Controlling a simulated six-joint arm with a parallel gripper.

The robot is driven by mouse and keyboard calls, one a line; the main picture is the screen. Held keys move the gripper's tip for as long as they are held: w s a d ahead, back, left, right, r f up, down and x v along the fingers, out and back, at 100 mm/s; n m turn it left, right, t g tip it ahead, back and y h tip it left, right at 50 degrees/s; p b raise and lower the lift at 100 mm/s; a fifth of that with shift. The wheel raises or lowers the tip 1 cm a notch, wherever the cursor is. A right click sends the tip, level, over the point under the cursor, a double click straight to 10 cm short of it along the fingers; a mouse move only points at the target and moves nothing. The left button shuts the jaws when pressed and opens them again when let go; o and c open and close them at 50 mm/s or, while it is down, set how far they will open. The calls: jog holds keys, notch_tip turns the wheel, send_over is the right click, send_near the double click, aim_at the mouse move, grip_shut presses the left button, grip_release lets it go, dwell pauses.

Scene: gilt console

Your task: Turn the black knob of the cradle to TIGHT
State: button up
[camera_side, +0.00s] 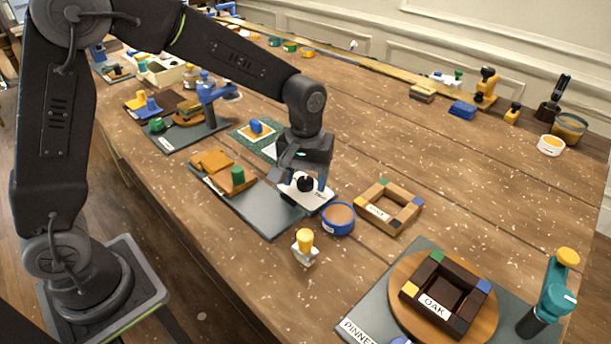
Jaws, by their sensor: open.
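The black knob (305,184) sits on a white plate (318,199) with small dark lettering too small to read. The plate is at the right end of a grey board (266,216), with wooden parts of the cradle (212,160) and a green cylinder (237,175) at its other end. My gripper (304,182) points down over the knob, open, its fingers on either side of it. I cannot tell whether they touch it. The knob's pointer and setting cannot be made out.
A blue-rimmed round dish (338,217) stands close to the right of the plate. A wooden frame (388,207) lies beyond it, and a yellow-topped stamp (305,243) stands in front. A dark frame labelled OAK (446,292) is at the lower right.

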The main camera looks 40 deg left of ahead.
jog(key=c, duration=0.9)
jog(key=shift+m, duration=0.3)
jog(key=m, duration=1.3)
jog(key=shift+m, duration=2.1)
